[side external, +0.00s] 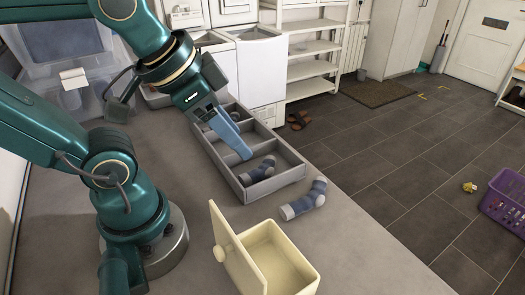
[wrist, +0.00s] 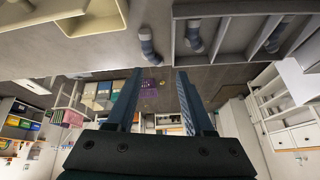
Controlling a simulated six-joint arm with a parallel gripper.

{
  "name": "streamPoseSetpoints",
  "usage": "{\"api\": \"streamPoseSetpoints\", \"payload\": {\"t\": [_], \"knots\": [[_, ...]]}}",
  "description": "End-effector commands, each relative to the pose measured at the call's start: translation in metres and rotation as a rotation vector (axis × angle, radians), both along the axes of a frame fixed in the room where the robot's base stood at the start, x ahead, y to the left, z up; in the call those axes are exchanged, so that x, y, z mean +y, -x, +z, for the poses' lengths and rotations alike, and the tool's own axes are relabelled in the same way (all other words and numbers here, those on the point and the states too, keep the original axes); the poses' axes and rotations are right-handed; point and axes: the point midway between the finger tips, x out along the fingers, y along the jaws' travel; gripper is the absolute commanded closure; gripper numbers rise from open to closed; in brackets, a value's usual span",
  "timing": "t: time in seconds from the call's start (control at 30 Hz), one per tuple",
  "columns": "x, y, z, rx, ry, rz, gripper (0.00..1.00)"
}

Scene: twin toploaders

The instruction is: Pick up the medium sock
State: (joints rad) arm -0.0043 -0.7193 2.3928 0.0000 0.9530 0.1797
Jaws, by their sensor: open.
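Three blue-grey socks show, and I cannot tell for sure which is the medium one. One sock (side external: 304,200) lies on the counter between the grey tray and the cream box; it also shows in the wrist view (wrist: 147,42). A second sock (side external: 258,172) lies in the tray's nearest compartment, also in the wrist view (wrist: 194,37). A third sock (wrist: 278,38) lies in another compartment, partly hidden behind my gripper in the side view. My gripper (side external: 243,153) is above the divided grey tray (side external: 295,173), open and empty; its two fingers (wrist: 160,74) are apart in the wrist view.
A cream box (side external: 312,270) with its lid raised stands at the counter's front. White appliances (side external: 258,65) stand behind the tray. The counter's right edge drops to a dark tiled floor, with brown sandals (side external: 299,120) and a purple basket (side external: 505,205). Counter around the loose sock is bare.

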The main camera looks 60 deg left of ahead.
Motion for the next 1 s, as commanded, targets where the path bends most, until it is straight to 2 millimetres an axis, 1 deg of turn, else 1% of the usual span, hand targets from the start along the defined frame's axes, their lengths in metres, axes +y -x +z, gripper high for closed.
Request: {"api": "streamPoseSetpoints", "payload": {"t": [0.03,0.1,0.17,0.27,0.37,0.47,0.57,0.6,0.67,0.73,0.83,0.9,1.0], "knots": [[0.004,-0.010,0.009,0.003,-0.023,-0.020,0.47],[0.011,-0.023,0.019,0.017,-0.055,-0.045,0.47],[0.018,-0.035,0.025,0.034,-0.079,-0.057,0.47],[0.036,-0.057,0.033,0.071,-0.114,-0.069,0.47],[0.060,-0.080,0.035,0.118,-0.140,-0.069,0.47],[0.089,-0.102,0.032,0.170,-0.155,-0.059,0.47],[0.123,-0.119,0.022,0.227,-0.156,-0.043,0.47],[0.137,-0.124,0.016,0.248,-0.154,-0.034,0.47],[0.160,-0.130,0.006,0.282,-0.146,-0.019,0.47],[0.187,-0.134,-0.008,0.320,-0.131,0.005,0.47],[0.225,-0.133,-0.033,0.375,-0.097,0.049,0.47],[0.249,-0.128,-0.052,0.408,-0.068,0.085,0.47],[0.276,-0.117,-0.078,0.448,-0.021,0.145,0.47]]}}
